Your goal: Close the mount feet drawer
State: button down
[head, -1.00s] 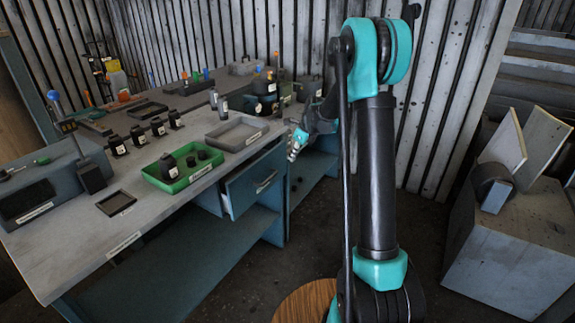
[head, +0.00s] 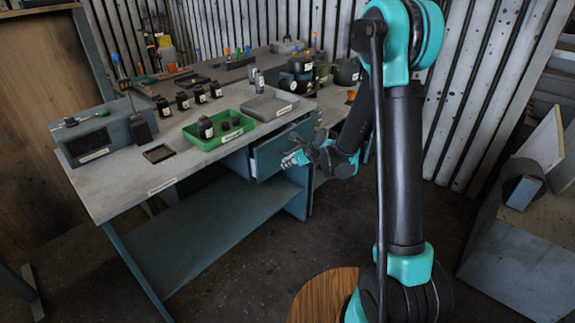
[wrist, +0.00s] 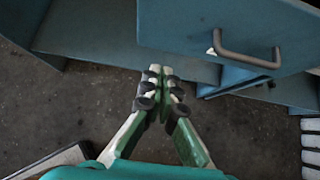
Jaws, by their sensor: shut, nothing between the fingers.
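The mount feet drawer (head: 268,160) is a blue drawer under the right part of the bench top. It sticks out a little, with a pale side edge showing. In the wrist view its blue front (wrist: 185,25) fills the top right, with a grey bar handle (wrist: 245,62). My gripper (head: 293,158) is in front of the drawer in the head view and hides part of its front. In the wrist view my gripper (wrist: 160,72) is shut and empty, its fingertips below and left of the handle, apart from it. I cannot tell the gap to the drawer front.
The bench top (head: 125,185) carries a green tray (head: 215,133) with dark parts, a grey tray (head: 270,105) and several black bottles. A lower shelf (head: 215,225) runs under the bench. A grey box (head: 530,240) stands at the right. Open floor lies before the bench.

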aim_at(266, 159)
jog(key=x, duration=0.3)
jog(key=r+x, duration=0.1)
jog(key=x, duration=0.2)
jog(key=w+a+x, duration=0.1)
jog(key=x, duration=0.2)
jog(key=shift+a+r, duration=0.1)
jog(key=shift+a, duration=0.05)
jog(key=shift+w+a, duration=0.35)
jog(key=shift+a, duration=0.05)
jog(key=w+a, duration=0.2)
jog(key=a, duration=0.1)
jog(key=shift+w+a, duration=0.15)
jog(key=shift+w, duration=0.1)
jog(key=shift+w+a+r, duration=0.1)
jog(key=shift+w+a, duration=0.05)
jog(key=shift+w, duration=0.05)
